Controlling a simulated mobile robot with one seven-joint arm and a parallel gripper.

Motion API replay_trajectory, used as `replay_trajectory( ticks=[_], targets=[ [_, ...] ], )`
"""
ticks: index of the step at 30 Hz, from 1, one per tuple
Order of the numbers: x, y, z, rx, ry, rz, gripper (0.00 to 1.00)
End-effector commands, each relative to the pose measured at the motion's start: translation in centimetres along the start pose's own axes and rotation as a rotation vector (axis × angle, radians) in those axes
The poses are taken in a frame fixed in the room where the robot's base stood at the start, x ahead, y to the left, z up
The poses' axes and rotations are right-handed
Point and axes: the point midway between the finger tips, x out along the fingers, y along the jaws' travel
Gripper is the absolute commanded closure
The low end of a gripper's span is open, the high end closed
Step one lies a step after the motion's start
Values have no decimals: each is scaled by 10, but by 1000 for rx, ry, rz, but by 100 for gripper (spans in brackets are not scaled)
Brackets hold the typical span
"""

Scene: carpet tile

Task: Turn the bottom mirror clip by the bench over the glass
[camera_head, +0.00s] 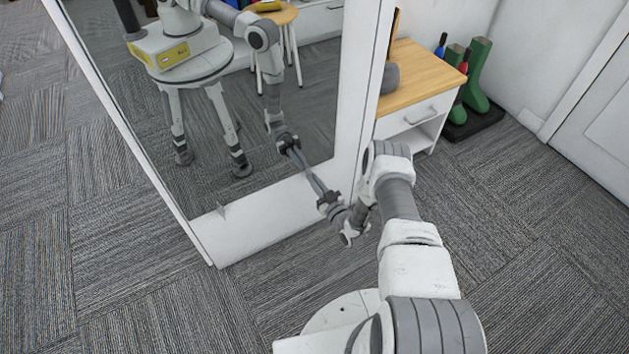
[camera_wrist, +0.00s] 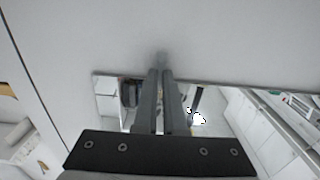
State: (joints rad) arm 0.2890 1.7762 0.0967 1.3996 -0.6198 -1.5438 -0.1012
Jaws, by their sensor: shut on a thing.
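The tall mirror's glass (camera_head: 215,165) stands in a white frame (camera_head: 265,217). My gripper (camera_head: 314,182) reaches the bottom rail on the side by the bench (camera_head: 432,68), its fingers meeting their reflection. In the wrist view my gripper (camera_wrist: 161,72) has its two fingers close together, shut on the small grey bottom clip (camera_wrist: 161,57). The clip shows only as a blurred tip against the white rail, at the edge of the glass (camera_wrist: 215,100). The fingers hide most of it, so I cannot tell its angle. The clip is not distinct in the head view.
Another small clip (camera_head: 222,209) is at the bottom rail's left end. The wood-topped bench with a drawer stands right of the mirror. Green boots (camera_head: 477,75) stand on a dark tray (camera_head: 474,124) beyond it. Grey carpet at left and right is clear.

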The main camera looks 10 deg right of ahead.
Motion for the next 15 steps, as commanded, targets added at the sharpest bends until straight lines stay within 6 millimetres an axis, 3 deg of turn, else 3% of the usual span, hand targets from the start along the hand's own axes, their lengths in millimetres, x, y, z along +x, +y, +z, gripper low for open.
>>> replay_trajectory(
  ticks=[14, 15],
  targets=[
    [2, 0, -2, -14, 3, 0, 100],
    [2, 0, -2, -14, 3, 0, 85]
  ],
)
